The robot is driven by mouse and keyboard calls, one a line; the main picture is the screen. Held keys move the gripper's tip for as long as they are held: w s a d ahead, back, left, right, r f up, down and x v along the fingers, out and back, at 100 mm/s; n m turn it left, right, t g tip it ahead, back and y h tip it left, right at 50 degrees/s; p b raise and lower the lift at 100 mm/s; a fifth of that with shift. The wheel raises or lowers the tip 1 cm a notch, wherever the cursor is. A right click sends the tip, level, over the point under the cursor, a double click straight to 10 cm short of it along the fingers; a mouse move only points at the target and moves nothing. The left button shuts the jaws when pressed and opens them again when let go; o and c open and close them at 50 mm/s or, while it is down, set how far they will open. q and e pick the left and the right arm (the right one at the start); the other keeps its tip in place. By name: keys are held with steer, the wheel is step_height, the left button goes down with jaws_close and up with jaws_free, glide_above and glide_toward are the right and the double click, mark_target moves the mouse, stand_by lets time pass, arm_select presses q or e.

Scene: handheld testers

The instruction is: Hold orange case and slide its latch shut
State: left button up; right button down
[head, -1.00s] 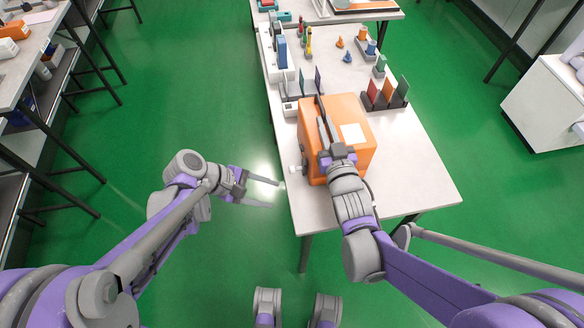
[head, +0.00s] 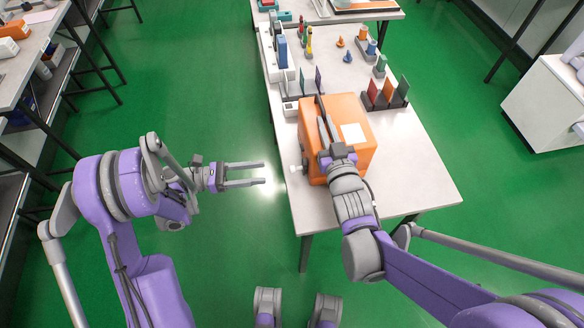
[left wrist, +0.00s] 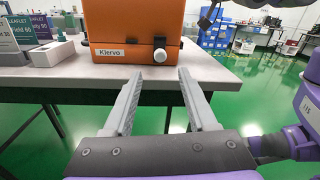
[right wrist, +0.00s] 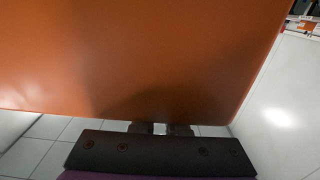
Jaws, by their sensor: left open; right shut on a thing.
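The orange case (head: 364,111) stands near the front of the white table, with a pale patch on top. In the left wrist view its side (left wrist: 130,22) has a "Klervo" label and a white knob (left wrist: 160,55) on a dark latch part. The knob (head: 296,168) sticks out at the case's left in the head view. My right gripper (head: 322,108) is shut on the case at its top; orange fills the right wrist view (right wrist: 140,55), hiding the exact grip. My left gripper (head: 264,173) is open and empty, left of the table edge, its fingers pointing toward the knob, apart from it.
Coloured upright cards in a dark rack (head: 387,104) stand right of the case. White boxes (head: 290,108) and small coloured pieces (head: 348,57) lie further back. The table's left edge (head: 280,150) lies between my left gripper and the case.

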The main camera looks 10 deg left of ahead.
mark_target(292, 170)
arm_select(q)
steer(key=x, duration=1)
steer(key=shift+d, duration=0.2)
jaws_close()
steer(key=shift+s, duration=0.1)
stand_by(0.9)
